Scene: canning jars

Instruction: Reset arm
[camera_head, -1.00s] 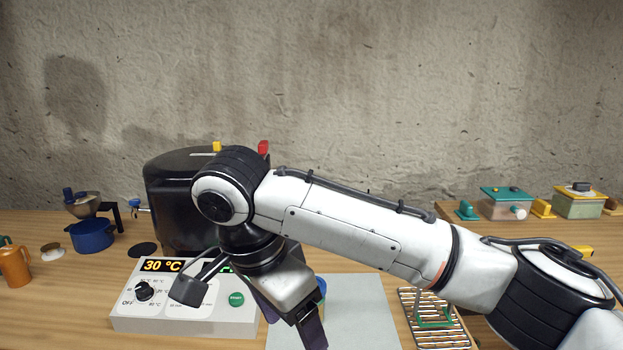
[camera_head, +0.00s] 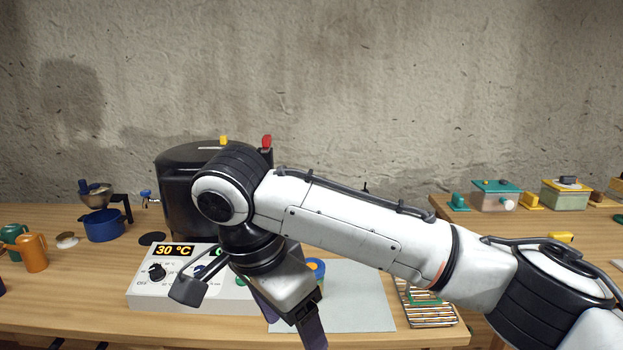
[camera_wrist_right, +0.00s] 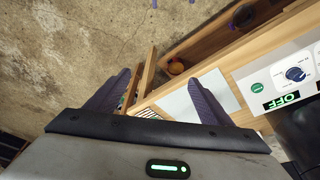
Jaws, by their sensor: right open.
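My right arm reaches in from the right in the head view, and its gripper (camera_head: 290,322) points down in front of the control box. In the right wrist view the two purple fingers of this gripper (camera_wrist_right: 160,95) stand wide apart with nothing between them. The gripper is over the front of the worktop, near the pale mat (camera_head: 362,300). My left gripper does not show in the head view.
A control box (camera_head: 140,293) reading 30 °C stands before a black canner (camera_head: 180,205). A wire rack (camera_head: 430,312) lies right of the mat. Blue pot (camera_head: 103,227) and orange pitcher (camera_head: 35,254) are at left. Lidded containers (camera_head: 495,200) stand at back right.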

